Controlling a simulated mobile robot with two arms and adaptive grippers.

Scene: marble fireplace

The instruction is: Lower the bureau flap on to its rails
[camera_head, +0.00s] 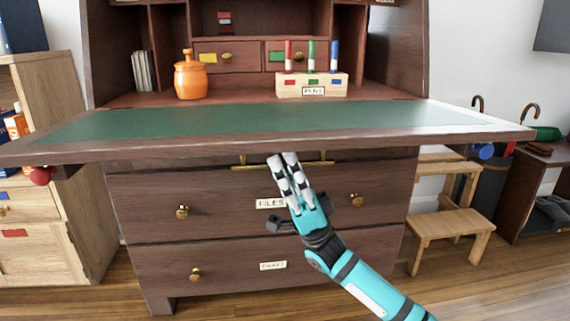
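The bureau flap (260,119), with a green writing surface and a dark wooden border, is down and looks about level, its front edge toward me. A rail end with a red ball knob (40,175) shows under its left end. Under its right end a blue knob (483,150) shows, partly hidden. I cannot tell whether the flap touches the rails. My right gripper (283,158) is below the flap's front edge, fingers pointing up and close together, with nothing seen between them. A brass bar handle (252,167) is behind the fingertips. My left gripper is out of view.
An orange pot (190,77) and a pen block (311,86) stand inside the bureau behind the flap. Drawers (160,205) with brass knobs are below. A wooden step stool (450,224) stands at right, near umbrellas (528,112). A pale cabinet (30,215) stands at left.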

